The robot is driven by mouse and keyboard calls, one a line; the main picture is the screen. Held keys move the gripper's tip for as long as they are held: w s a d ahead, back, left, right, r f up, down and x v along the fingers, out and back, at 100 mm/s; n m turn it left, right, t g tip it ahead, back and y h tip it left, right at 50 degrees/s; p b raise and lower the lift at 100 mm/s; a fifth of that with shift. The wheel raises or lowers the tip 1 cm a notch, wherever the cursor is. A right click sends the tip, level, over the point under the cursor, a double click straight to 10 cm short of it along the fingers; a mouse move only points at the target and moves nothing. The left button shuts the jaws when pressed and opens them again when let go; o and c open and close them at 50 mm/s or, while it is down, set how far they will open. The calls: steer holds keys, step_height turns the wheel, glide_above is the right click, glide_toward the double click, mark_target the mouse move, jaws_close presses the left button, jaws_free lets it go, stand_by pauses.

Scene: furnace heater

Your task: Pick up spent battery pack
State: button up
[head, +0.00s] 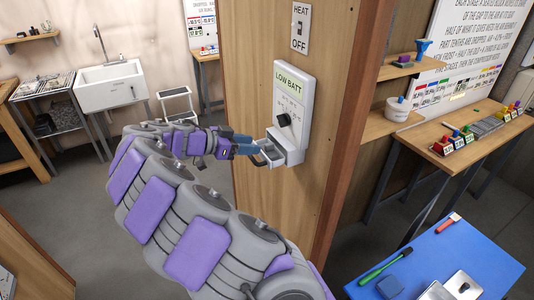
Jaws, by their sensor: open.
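A white wall unit (296,100) with a "LOW BATT" label and a black knob is fixed to a wooden panel. A small grey tray (271,152) sticks out at the lower left of the unit. My gripper (257,146) has blue fingers and is open at the tray, reaching from the left. The fingers overlap the tray's left side in the picture. I cannot make out a battery pack; the tray's inside is small and partly hidden by the gripper. I cannot tell whether the fingers touch anything.
A "HEAT OFF" switch (300,28) sits above the unit. A blue-topped table (440,262) with a green tool and a red-handled tool stands at lower right. A wooden bench (455,150) with coloured items is behind it. A white sink (110,84) stands at back left.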

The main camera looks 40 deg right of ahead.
mark_target(267, 145)
steer(key=x, duration=0.6)
steer(key=shift+d+r+b, duration=0.15)
steer(key=shift+d+b, duration=0.15)
steer(key=shift+a, duration=0.1)
steer(key=shift+a+r, duration=0.1)
steer(key=shift+a, duration=0.1)
steer(key=c, duration=0.3)
jaws_close()
